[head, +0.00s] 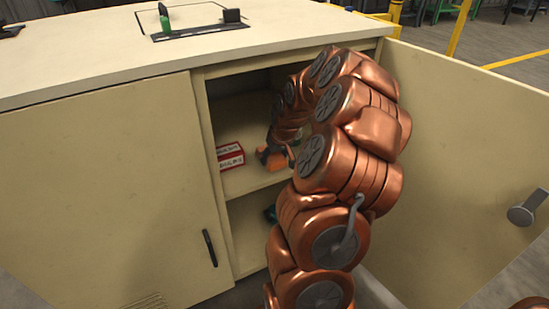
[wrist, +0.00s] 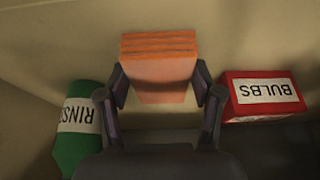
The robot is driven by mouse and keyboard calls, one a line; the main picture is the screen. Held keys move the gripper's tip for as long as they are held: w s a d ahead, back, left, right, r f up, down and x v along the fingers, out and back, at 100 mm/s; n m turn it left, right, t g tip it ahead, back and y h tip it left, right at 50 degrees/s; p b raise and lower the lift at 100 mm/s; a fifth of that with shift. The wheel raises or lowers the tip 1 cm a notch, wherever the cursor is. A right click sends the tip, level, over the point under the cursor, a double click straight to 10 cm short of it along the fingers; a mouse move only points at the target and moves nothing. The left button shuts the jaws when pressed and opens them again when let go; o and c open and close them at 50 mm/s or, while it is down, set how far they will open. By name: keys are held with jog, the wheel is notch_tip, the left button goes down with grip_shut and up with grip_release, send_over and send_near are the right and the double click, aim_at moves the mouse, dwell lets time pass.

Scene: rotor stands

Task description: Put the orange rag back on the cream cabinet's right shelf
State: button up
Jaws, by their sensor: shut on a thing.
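The orange rag (wrist: 158,82), a folded block, is between the two fingers of my gripper (wrist: 160,88), which is shut on it. In the head view the rag (head: 277,162) shows as a small orange patch inside the open right side of the cream cabinet (head: 100,190), just above the shelf (head: 250,181). My gripper (head: 268,154) is dark there and partly hidden by my copper arm. I cannot tell whether the rag touches the shelf.
A red box marked BULBS (wrist: 262,97) is right of the rag in the wrist view; a green RINSE container (wrist: 80,130) is on its left. The cabinet's right door (head: 470,160) stands open. A lower compartment holds a teal thing (head: 270,213), mostly hidden.

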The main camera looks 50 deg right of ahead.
jog(key=o, duration=1.2)
jog(key=p+v, duration=0.2)
jog(key=v, duration=0.5)
jog(key=shift+s+r, duration=0.1)
jog(key=shift+r, duration=0.2)
jog(key=shift+s, duration=0.1)
